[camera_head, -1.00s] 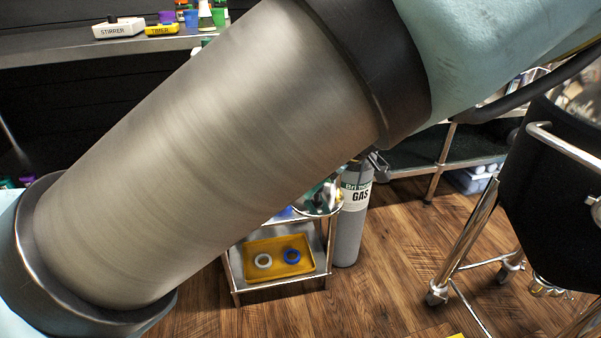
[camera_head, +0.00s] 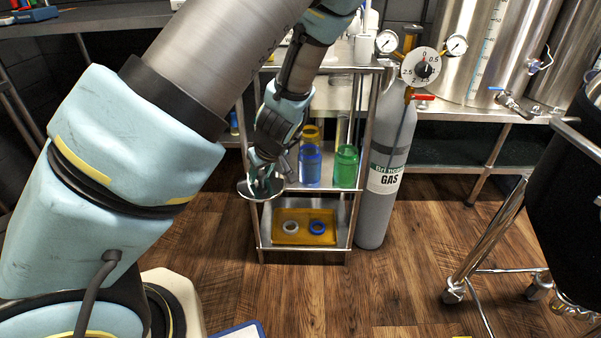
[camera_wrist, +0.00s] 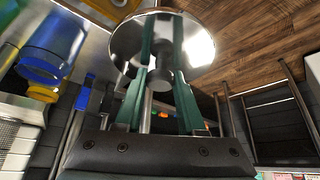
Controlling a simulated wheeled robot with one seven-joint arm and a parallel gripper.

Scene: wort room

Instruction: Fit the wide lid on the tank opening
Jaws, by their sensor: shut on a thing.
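The wide lid is a round, shiny metal disc with a knob. In the wrist view the lid (camera_wrist: 125,45) is seen from its knob side, between and beyond the green fingers. My gripper (camera_wrist: 163,62) is shut on its knob. In the head view the lid (camera_head: 243,190) and my gripper (camera_head: 265,174) are in front of the left side of a small shelf rack. A black tank (camera_head: 558,175) on a wheeled frame is cut off at the right edge. Steel tanks (camera_head: 490,50) stand at the back right. I cannot make out an opening on any tank.
The rack holds blue (camera_head: 310,165) and green (camera_head: 346,166) jars, and a yellow tray (camera_head: 325,238) with two rings below. A grey gas cylinder (camera_head: 385,190) with gauges stands beside it.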

